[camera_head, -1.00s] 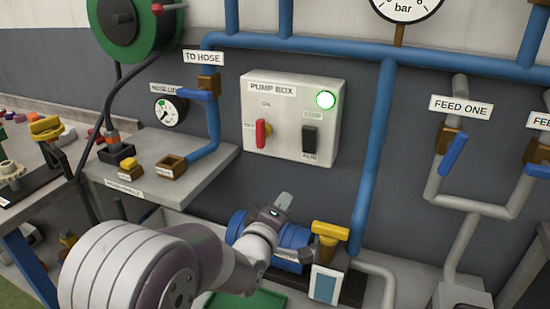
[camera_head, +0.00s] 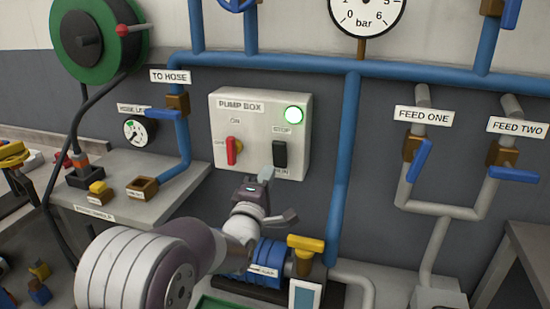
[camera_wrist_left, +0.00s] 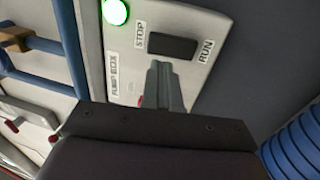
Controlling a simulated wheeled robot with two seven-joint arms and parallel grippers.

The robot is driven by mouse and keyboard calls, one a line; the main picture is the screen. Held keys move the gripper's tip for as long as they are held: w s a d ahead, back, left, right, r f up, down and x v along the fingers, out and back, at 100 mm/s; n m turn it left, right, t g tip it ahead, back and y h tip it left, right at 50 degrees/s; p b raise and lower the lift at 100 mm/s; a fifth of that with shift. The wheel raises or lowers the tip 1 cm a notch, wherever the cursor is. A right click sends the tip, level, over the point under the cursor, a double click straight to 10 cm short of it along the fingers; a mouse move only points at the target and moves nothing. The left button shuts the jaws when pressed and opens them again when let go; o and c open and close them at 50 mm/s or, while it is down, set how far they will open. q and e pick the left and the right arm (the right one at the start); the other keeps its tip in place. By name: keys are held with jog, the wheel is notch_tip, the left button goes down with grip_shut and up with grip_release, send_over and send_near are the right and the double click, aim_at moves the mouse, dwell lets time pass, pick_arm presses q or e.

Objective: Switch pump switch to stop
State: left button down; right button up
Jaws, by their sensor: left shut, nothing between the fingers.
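The white pump box (camera_head: 225,112) is on the wall in the head view, with its green lamp (camera_head: 293,114) lit. Its black pump switch (camera_head: 280,154) sits between a STOP label above and a RUN label below. A red handle (camera_head: 231,151) is on the box's left. My left gripper (camera_head: 265,175) is shut and empty, its tips just below and left of the black switch. In the left wrist view the shut fingers (camera_wrist_left: 162,85) point at the switch (camera_wrist_left: 172,46), close to its edge; contact cannot be told. My right gripper is not in view.
A blue pump (camera_head: 268,262) with a yellow valve handle (camera_head: 306,243) is below the box. A blue vertical pipe (camera_head: 344,170) runs to the right of the box. A grey shelf (camera_head: 160,205) is at the left. Feed valves (camera_head: 418,160) are at the right.

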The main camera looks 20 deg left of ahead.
aim_at(279, 151)
pick_arm(q)
jog(key=w, duration=0.3)
jog(key=w+r, duration=0.1)
jog(key=w, duration=0.2)
jog(key=shift+w+d+r+p, duration=0.15)
jog(key=shift+w+d+p, duration=0.05)
jog(key=shift+w+p, duration=0.1)
jog(key=shift+r, duration=0.15)
jog(key=shift+w+r+g+p, duration=0.25)
jog(key=shift+r+p, duration=0.25)
jog(key=shift+p, duration=0.55)
jog(key=shift+f+b, duration=0.4)
jog(key=shift+f, duration=0.1)
